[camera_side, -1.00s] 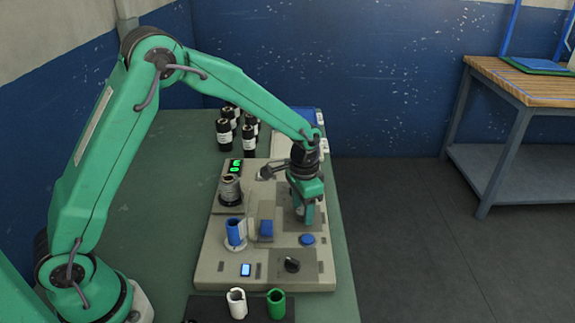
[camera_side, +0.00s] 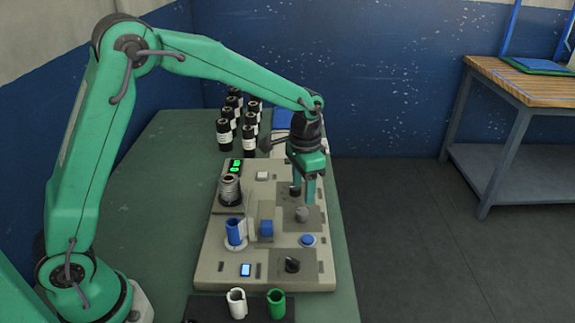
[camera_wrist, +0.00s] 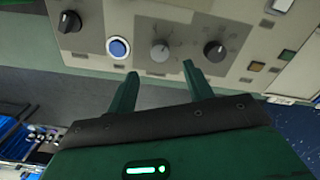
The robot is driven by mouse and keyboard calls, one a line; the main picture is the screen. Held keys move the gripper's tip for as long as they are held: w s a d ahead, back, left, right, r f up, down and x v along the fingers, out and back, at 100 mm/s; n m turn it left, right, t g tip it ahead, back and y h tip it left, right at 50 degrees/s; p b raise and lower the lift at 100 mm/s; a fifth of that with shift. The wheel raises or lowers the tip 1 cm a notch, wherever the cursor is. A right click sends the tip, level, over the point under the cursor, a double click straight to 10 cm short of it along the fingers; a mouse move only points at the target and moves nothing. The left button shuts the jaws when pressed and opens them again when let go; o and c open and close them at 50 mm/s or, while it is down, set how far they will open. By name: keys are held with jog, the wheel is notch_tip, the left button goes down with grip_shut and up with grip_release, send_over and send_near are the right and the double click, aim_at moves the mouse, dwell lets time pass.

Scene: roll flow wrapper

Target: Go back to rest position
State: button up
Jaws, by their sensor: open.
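My gripper (camera_side: 308,191) is in the side view above the right part of the beige machine panel (camera_side: 213,262), near a grey knob (camera_side: 302,214). In the wrist view its two green fingers (camera_wrist: 160,82) stand apart with nothing between them, so it is open and empty. The grey knob (camera_wrist: 160,51) and a black knob (camera_wrist: 215,51) show beyond the fingertips in the wrist view. Whether a fingertip touches the panel is hard to tell, but a gap shows in the wrist view.
Several black bottles (camera_side: 249,139) stand at the back of the green table (camera_side: 160,205). On the panel are a blue cylinder (camera_side: 236,232), a metal roll (camera_side: 230,190) and a blue button (camera_side: 307,240). White and green holders (camera_side: 276,303) stand in front. A wooden bench (camera_side: 530,90) is far right.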

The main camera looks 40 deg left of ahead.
jog(key=shift+r, duration=0.45)
jog(key=s+a+r+n+t, duration=0.25)
jog(key=s+a+r, duration=0.25)
jog(key=s+r, duration=0.6)
jog(key=s+a+r+n+t, duration=0.1)
jog(key=s+a+n+t, duration=0.1)
jog(key=s, duration=1.2)
jog(key=shift+a+r+t, duration=0.2)
jog(key=shift+a+t, duration=0.2)
jog(key=shift+t, duration=0.15)
